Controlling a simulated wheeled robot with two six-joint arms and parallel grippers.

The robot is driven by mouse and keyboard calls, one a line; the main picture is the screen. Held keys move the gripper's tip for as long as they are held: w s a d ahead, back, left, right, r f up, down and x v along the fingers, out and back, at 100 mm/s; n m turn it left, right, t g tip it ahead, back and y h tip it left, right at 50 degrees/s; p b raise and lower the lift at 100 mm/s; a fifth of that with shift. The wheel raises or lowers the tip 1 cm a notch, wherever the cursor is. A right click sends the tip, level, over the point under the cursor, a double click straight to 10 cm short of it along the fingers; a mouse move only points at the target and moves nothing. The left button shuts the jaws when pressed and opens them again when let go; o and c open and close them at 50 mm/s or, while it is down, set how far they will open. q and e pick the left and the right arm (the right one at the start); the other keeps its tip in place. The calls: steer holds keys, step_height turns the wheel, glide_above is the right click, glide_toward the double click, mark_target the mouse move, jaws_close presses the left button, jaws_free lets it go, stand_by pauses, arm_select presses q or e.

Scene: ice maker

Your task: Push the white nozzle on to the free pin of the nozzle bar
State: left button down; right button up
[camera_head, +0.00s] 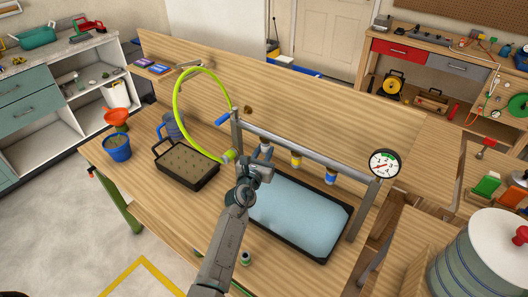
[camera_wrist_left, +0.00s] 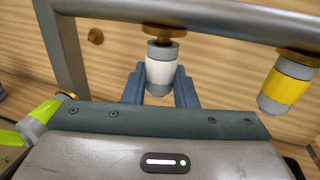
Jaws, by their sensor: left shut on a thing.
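In the left wrist view the white nozzle (camera_wrist_left: 160,72) stands upright between the two fingers of my left gripper (camera_wrist_left: 160,88), which is shut on it. Its grey top is right under a brass pin (camera_wrist_left: 164,30) of the nozzle bar (camera_wrist_left: 220,14); I cannot tell how far the pin is inside it. In the head view my left gripper (camera_head: 262,160) is below the left part of the nozzle bar (camera_head: 310,154), and hides most of the nozzle. A yellow nozzle (camera_wrist_left: 283,84) hangs from the bar to the right. A blue-banded nozzle (camera_head: 331,175) hangs further right. My right gripper is not in view.
A dark tray with a pale blue surface (camera_head: 300,215) lies under the bar. A pressure gauge (camera_head: 384,164) sits at the bar's right end. A green hose (camera_head: 176,100) joins its left end. A dark mould tray (camera_head: 187,170) and blue cup (camera_head: 117,148) stand left.

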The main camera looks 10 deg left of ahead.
arm_select(q)
steer(key=shift+r+p, duration=0.35)
steer(key=shift+r, duration=0.2)
steer(key=c, duration=1.1)
jaws_free()
steer(key=shift+f, duration=0.1)
steer(key=shift+s, duration=0.3)
steer(key=s+a, duration=0.1)
steer(key=s, duration=0.9)
steer(key=shift+a+f, duration=0.15)
steer(key=shift+s, duration=0.15)
